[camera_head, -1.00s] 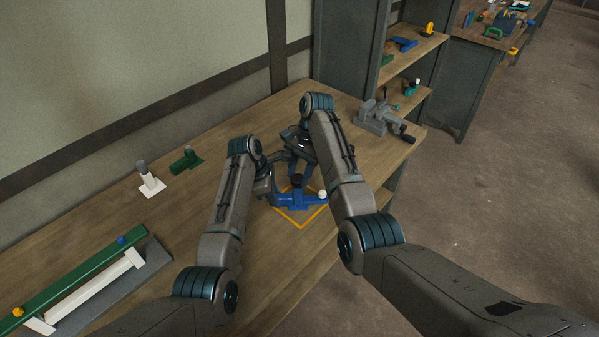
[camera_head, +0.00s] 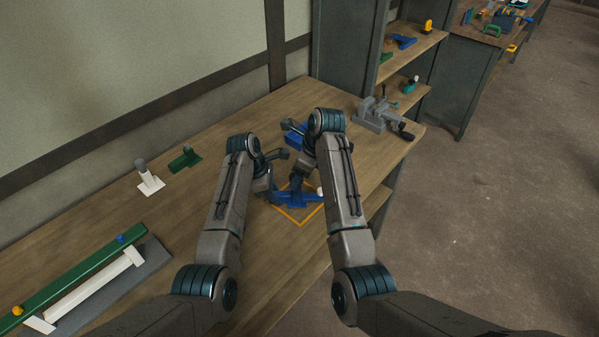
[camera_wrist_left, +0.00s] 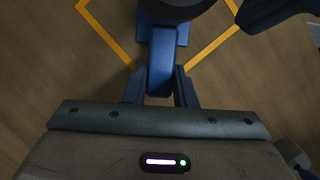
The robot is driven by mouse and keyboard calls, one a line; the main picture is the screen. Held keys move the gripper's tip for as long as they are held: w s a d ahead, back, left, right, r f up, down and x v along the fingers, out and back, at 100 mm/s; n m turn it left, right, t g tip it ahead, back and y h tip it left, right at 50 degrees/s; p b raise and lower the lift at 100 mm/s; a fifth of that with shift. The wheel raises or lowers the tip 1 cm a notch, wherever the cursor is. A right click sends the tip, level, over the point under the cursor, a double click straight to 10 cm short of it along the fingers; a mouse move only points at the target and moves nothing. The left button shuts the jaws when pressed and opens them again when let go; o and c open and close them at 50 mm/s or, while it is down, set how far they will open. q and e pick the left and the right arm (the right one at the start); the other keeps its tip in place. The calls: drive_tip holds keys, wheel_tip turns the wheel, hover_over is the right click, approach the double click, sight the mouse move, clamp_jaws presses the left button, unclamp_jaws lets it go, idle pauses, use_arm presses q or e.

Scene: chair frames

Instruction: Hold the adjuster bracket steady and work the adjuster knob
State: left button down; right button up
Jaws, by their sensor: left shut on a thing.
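The blue adjuster bracket (camera_head: 290,198) lies inside an orange outlined square on the bench. A white tip (camera_head: 320,190) shows at its right end, partly hidden by my right arm. My left gripper (camera_head: 274,192) is shut on the bracket's bar; the left wrist view shows the blue bar (camera_wrist_left: 161,70) between its fingers (camera_wrist_left: 160,92). The round dark adjuster knob (camera_wrist_left: 178,6) is cut off at the top of that view. My right gripper (camera_head: 298,178) is above the bracket at the knob, mostly hidden by its own arm; its jaws cannot be made out.
A blue object (camera_head: 294,137) lies behind my right wrist, partly hidden. A grey vise (camera_head: 376,115) stands at the bench's right end. The bench between is clear.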

use_arm(q)
drive_tip(key=shift+f, duration=0.15)
use_arm(e)
drive_tip(key=shift+r, duration=0.1)
use_arm(q)
drive_tip(key=c, duration=1.1)
unclamp_jaws()
drive_tip(key=shift+d, duration=0.1)
use_arm(e)
drive_tip(key=w+v, duration=0.1)
drive_tip(key=v, duration=0.6)
drive_tip(key=shift+s, duration=0.45)
drive_tip(key=shift+d+r, duration=0.1)
use_arm(q)
drive_tip(key=v, duration=1.2)
drive_tip(key=shift+w, duration=0.1)
